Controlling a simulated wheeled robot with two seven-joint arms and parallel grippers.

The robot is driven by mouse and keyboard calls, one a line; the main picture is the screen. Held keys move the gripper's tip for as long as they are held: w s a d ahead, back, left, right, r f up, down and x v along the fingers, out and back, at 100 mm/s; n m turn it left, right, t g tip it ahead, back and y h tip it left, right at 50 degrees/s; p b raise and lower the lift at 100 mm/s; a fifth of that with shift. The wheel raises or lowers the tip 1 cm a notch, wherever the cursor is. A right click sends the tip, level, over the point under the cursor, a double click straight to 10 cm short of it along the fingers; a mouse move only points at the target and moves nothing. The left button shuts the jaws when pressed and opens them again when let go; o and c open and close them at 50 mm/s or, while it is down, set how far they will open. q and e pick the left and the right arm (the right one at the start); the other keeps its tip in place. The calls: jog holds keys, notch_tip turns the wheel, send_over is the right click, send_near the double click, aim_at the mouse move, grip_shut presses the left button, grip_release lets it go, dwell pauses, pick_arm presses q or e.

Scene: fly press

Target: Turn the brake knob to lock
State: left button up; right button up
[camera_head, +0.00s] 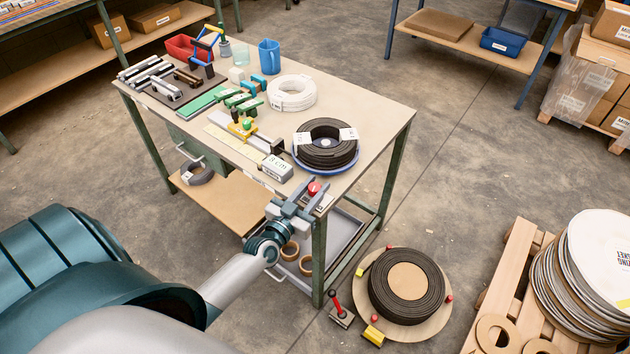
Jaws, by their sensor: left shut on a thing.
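The brake knob (314,188) is a small red-topped knob at the near right corner of the workbench (372,128). My left gripper (308,196) reaches up to it from below left. Its fingers are shut around the knob, and they hide the knob's lower part. The knob's exact turn angle is too small to tell. My right gripper is not in view.
A black coil (325,146) on a blue plate and a grey labelled block (275,169) sit close to the knob. A white coil and tools fill the bench behind. On the floor stand a turntable with a coil (406,286) and a pallet (498,285).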

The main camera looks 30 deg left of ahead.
pick_arm(q)
jog(key=shift+r+n+g+y+p, duration=0.15)
jog(key=shift+n+y+p, duration=0.6)
jog(key=shift+y+p, duration=0.5)
jog(key=shift+r+n+g+y+p, duration=0.15)
jog(key=shift+n+y+p, duration=0.6)
jog(key=shift+y+p, duration=0.45)
jog(key=shift+f+n+g+y+p, duration=0.25)
jog(key=shift+n+g+y+p, duration=0.45)
jog(key=shift+n+y+p, duration=0.55)
jog(key=shift+y, duration=0.5)
jog(key=o, duration=1)
jog(key=shift+o, duration=0.2)
